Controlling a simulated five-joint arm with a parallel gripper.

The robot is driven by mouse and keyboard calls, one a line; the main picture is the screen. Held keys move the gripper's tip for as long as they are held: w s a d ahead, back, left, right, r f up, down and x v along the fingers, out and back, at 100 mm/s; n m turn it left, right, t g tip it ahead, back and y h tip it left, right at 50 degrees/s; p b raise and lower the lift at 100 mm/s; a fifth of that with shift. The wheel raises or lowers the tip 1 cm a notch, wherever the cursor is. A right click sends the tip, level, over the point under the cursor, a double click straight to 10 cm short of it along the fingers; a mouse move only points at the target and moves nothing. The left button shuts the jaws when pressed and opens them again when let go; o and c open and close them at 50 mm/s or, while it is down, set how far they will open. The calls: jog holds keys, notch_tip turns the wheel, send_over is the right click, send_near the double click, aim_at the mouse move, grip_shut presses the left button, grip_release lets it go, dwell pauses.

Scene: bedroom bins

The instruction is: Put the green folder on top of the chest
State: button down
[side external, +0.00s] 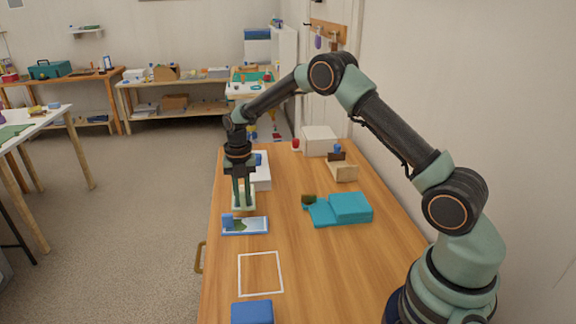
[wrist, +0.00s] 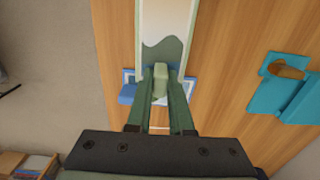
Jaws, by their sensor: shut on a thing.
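My gripper (side external: 243,203) points down over the far left part of the table. It is shut on the green block-shaped grip of a pale green-edged flat panel (side external: 237,207), which I take for the green folder. In the wrist view my gripper (wrist: 160,88) has its fingers on both sides of that block, and the folder (wrist: 189,35) extends away with a cream and dark green face. The folder overlaps a blue-edged panel (wrist: 129,94) below. I cannot tell which box is the chest; a teal box (side external: 351,208) with a flat flap stands right of my gripper.
The similar blue panel (side external: 259,226) lies nearer than the folder. A white square outline (side external: 261,273) and a blue block (side external: 252,312) are nearer still. White boxes (side external: 320,140) and a wooden holder (side external: 343,171) stand further back. The table's middle is clear.

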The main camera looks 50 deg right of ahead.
jog(key=shift+f, duration=0.85)
jog(key=shift+f, duration=0.15)
jog(key=c, duration=0.8)
grip_release()
